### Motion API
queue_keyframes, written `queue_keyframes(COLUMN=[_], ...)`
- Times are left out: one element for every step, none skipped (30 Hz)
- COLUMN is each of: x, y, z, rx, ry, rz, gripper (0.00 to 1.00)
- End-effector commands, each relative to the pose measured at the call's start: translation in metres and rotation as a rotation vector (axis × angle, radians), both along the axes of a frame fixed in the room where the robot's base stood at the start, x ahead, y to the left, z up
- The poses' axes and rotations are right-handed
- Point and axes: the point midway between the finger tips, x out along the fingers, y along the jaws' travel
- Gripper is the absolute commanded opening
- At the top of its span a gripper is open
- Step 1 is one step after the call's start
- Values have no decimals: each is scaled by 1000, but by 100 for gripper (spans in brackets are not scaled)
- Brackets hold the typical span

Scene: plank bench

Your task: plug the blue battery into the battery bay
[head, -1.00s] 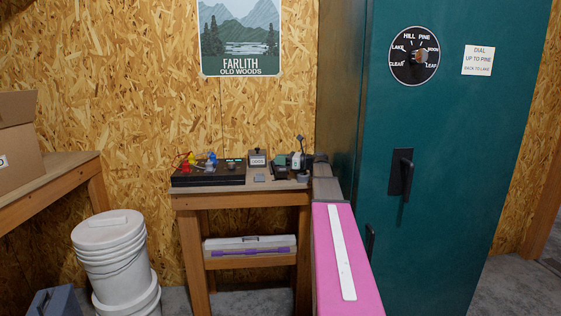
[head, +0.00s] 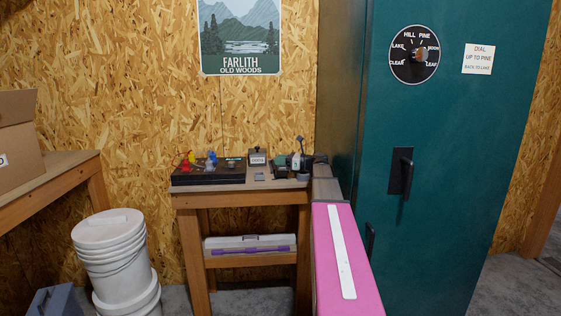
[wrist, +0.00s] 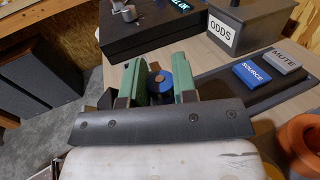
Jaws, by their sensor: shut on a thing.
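My gripper (wrist: 157,84) is shut on the blue battery (wrist: 154,80) in the wrist view. The battery sits between two green fingers, its round blue end with a brownish centre showing. The rest of it is hidden by the fingers and the dark gripper body. In the head view my gripper is small and cluttered at the right end of the bench, and I cannot make out the battery in it. The black console (wrist: 115,37) with a lit display stands beyond the gripper. It also shows in the head view (head: 207,177). I cannot clearly make out the battery bay.
An ODDS box (wrist: 245,25) stands beyond and right of the gripper. Blue SOURCE (wrist: 252,74) and grey MUTE (wrist: 284,58) tiles lie on a dark strip. An orange ring (wrist: 290,140) is close at right. A teal cabinet (head: 450,190) borders the bench (head: 240,202).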

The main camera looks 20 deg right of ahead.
Motion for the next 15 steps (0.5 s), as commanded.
queue_keyframes(x=[0,0,0,0,0,0,0,0,0,0,0,0,0,0,0], y=[0,0,0,0,0,0,0,0,0,0,0,0,0,0,0], z=[1,1,2,3,4,5,6,7,8,9,9,9,9,9,9], rx=[0,0,0,0,0,0,0,0,0,0,0,1,1,1,1], ry=[0,0,0,0,0,0,0,0,0,0,0,1,1,1,1], rz=[0,0,0,0,0,0,0,0,0,0,0,0,0,0,0], gripper=[4,4,4,4,4,4,4,4,4,4,4,4,4,4,4])
